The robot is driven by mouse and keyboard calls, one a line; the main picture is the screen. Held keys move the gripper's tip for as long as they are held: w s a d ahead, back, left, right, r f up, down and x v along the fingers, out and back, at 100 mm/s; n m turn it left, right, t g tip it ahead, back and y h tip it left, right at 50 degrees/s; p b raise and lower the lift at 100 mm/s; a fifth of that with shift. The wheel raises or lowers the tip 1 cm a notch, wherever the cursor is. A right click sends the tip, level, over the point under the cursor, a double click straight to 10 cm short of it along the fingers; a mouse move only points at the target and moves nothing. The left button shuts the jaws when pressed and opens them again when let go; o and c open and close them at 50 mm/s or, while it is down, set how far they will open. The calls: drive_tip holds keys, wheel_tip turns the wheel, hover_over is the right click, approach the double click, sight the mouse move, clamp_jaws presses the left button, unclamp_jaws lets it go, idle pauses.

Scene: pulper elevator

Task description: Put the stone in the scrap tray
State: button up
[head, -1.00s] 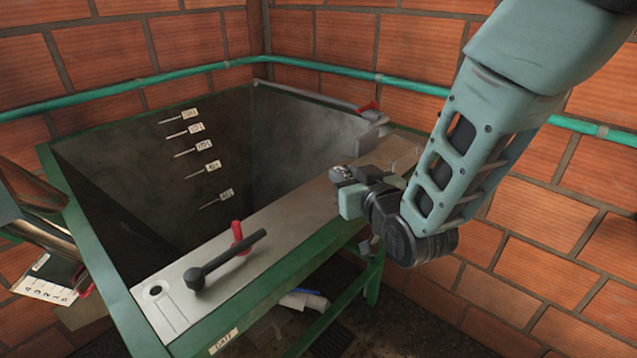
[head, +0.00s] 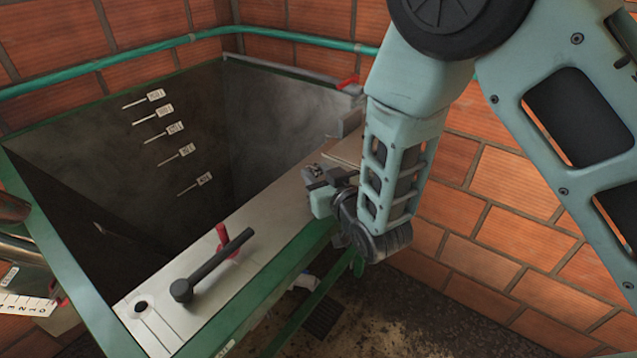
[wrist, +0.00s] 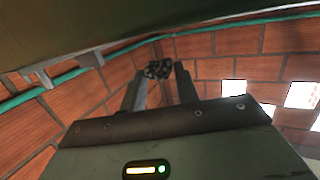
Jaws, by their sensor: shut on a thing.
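My gripper (wrist: 160,85) is shut on a dark, speckled stone (wrist: 158,69), held between the fingertips in the wrist view. In the head view my gripper (head: 316,185) is over the right part of the grey ledge along the hopper's front, pointing left. The stone is too small and dark to make out surely there. A flat pale plate or tray (head: 347,151) lies at the ledge's far right end, partly hidden behind my arm; I cannot tell if it is the scrap tray.
The deep open hopper (head: 125,175) with small tags fills the left. A black lever (head: 213,267) and a red handle (head: 222,236) stand on the ledge (head: 265,215). A green pipe (head: 290,40) runs along the brick walls. A numbered scale (head: 25,305) is at lower left.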

drive_tip(key=shift+f+p, duration=0.45)
drive_tip(key=shift+f, duration=1.15)
drive_tip(key=shift+f, duration=0.15)
drive_tip(key=o, duration=1)
drive_tip(key=shift+s+r, duration=0.1)
drive_tip(key=shift+r, duration=0.1)
drive_tip(key=shift+v, duration=5.95)
